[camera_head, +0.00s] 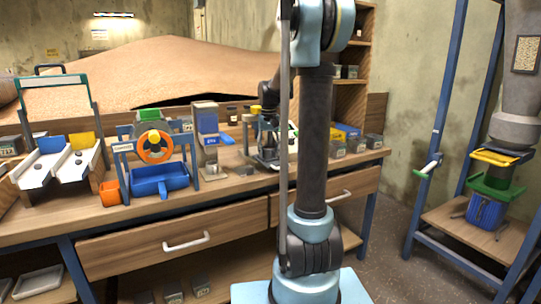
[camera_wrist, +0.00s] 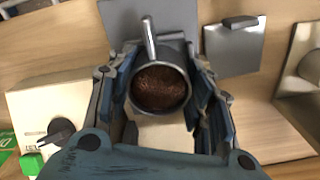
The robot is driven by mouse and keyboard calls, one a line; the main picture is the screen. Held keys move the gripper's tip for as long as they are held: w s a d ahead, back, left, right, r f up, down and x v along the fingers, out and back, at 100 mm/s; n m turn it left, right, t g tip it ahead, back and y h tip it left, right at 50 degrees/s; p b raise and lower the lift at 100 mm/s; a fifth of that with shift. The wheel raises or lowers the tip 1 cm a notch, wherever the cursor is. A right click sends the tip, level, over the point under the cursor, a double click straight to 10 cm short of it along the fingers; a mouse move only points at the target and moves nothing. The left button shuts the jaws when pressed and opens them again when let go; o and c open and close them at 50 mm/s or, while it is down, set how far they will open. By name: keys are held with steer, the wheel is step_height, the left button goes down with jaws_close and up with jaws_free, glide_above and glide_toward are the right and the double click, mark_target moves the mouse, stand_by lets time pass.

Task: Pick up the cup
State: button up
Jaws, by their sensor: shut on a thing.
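The cup (camera_wrist: 160,88) is a grey metal vessel with brown grainy stuff inside, seen from above in the wrist view. A thin metal handle or rod points away from its far rim. My gripper (camera_wrist: 158,64) has a finger on each side of the cup and is shut on it. In the head view my gripper (camera_head: 268,148) is low over the workbench, partly behind my own arm. The cup cannot be made out clearly there. Whether it touches the bench is hard to tell.
On the workbench (camera_head: 120,212) stand a blue-and-orange wheel device (camera_head: 155,147), a twin-chute stand (camera_head: 57,160) and a grey-blue column (camera_head: 208,135). Small bins (camera_head: 347,140) are at the right. In the wrist view, a metal plate (camera_wrist: 233,47) and a box with a black knob (camera_wrist: 60,133) flank the cup.

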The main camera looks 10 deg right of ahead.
step_height(320, 180, up, 10)
stand_by(0.6)
stand_by(0.7)
